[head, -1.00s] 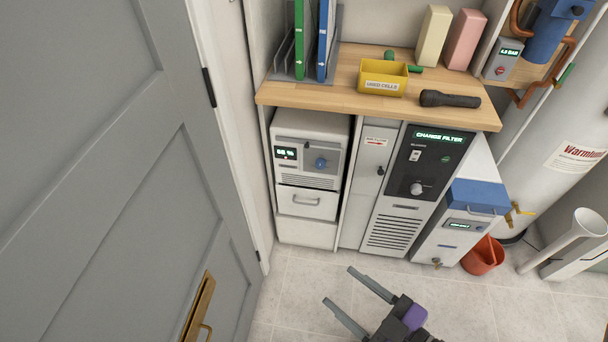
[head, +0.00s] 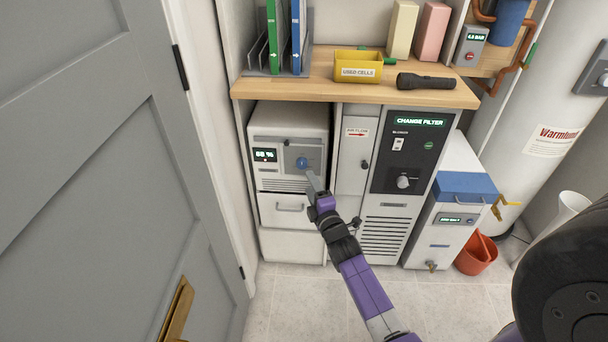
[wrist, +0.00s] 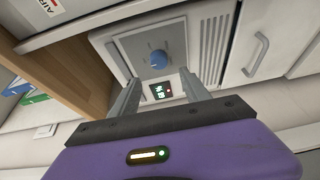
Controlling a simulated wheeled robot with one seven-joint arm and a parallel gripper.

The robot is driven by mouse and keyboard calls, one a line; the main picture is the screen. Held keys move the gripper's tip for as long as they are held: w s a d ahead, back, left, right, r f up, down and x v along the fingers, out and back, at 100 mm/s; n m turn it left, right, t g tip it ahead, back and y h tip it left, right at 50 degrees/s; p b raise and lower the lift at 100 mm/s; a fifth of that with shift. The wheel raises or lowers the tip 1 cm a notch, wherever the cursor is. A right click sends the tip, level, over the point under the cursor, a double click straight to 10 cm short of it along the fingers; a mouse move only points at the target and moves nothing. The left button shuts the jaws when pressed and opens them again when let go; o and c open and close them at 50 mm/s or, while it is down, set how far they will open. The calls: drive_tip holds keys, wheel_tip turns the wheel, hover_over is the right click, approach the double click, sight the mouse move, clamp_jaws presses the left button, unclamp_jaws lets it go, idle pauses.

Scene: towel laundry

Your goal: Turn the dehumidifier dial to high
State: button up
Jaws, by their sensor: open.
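The dehumidifier (head: 313,123) is a white unit under the wooden counter, with a small percent display (head: 265,155) and a blue round dial (head: 302,163) on a grey panel. My gripper (head: 313,181) is in front of this panel, just below and right of the dial in the head view. In the wrist view the blue dial (wrist: 158,59) shows straight ahead, between and beyond the tips of my gripper (wrist: 161,73). The two fingers are apart and empty, and I see no contact with the dial. The dial's setting marks are too small to read.
A drawer with a handle (head: 291,208) sits below the panel. To the right stand a narrow panel marked air flow (head: 355,150) and a black-fronted unit (head: 412,150) with a white knob. A grey door (head: 90,200) fills the left. A yellow bin (head: 358,66) stands on the counter.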

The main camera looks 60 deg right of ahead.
sight(303, 166)
drive_tip(key=shift+d+x, duration=0.2)
drive_tip(key=shift+x, duration=3.95)
drive_tip(key=shift+s, duration=0.2)
drive_tip(key=shift+f, duration=0.1)
clamp_jaws()
